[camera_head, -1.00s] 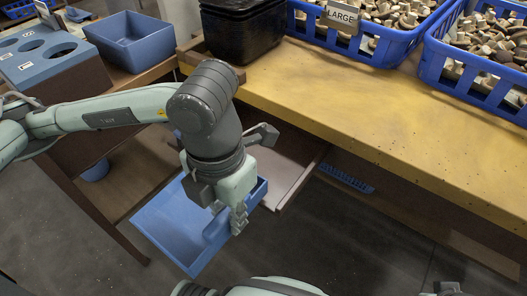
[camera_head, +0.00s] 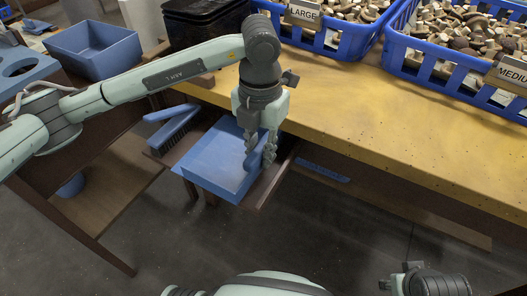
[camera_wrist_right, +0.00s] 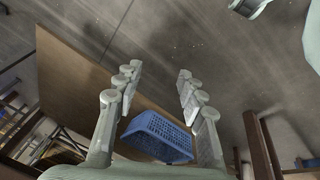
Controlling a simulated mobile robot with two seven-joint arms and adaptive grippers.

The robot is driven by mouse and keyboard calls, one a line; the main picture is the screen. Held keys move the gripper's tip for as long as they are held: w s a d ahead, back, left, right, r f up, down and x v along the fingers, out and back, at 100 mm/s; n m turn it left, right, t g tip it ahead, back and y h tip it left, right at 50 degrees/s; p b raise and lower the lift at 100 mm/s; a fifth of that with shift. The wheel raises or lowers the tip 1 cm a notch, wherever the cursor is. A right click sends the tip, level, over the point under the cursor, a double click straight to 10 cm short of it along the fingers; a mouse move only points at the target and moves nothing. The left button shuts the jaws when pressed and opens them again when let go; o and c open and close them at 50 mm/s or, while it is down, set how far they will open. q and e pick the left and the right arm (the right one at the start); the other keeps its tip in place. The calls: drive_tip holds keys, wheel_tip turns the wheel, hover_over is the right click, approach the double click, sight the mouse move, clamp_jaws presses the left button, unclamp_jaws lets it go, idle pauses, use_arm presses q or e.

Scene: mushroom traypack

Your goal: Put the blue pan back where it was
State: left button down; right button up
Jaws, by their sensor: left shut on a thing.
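The blue pan (camera_head: 212,168) is in the head view, left of centre, beside the yellow table's front edge. My left gripper (camera_head: 262,158) is shut on it at its right side, with the fingers pointing down. The pan is over or on a small brown shelf (camera_head: 277,183) with a pale top, below the table's edge. I cannot tell whether the pan touches it. My right gripper (camera_wrist_right: 160,72) is open and empty in the right wrist view, its fingers wide apart.
A blue brush (camera_head: 173,131) lies left of the pan. Blue crates of mushrooms (camera_head: 373,42) and black trays (camera_head: 205,22) stand on the yellow table (camera_head: 400,115). A blue bin (camera_head: 93,48) is at upper left. A blue basket (camera_wrist_right: 157,137) shows beyond my right fingers.

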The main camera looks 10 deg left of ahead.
use_arm(q)
drive_tip(key=shift+w+d+f, duration=0.15)
drive_tip(key=shift+w+d, duration=0.15)
drive_tip(key=shift+w, duration=0.4)
drive_tip(key=shift+s+f+b, duration=0.1)
drive_tip(key=shift+f+b, duration=0.25)
drive_tip(key=shift+f, duration=0.2)
use_arm(e)
drive_tip(key=shift+v, duration=0.9)
use_arm(q)
drive_tip(key=shift+f, duration=0.15)
use_arm(e)
drive_tip(key=shift+w+d+r, duration=0.1)
drive_tip(key=shift+d+r, duration=0.05)
drive_tip(key=shift+d, duration=0.05)
use_arm(q)
drive_tip(key=c, duration=1.4)
unclamp_jaws()
drive_tip(key=shift+c, duration=0.2)
use_arm(e)
drive_tip(key=shift+r, duration=0.2)
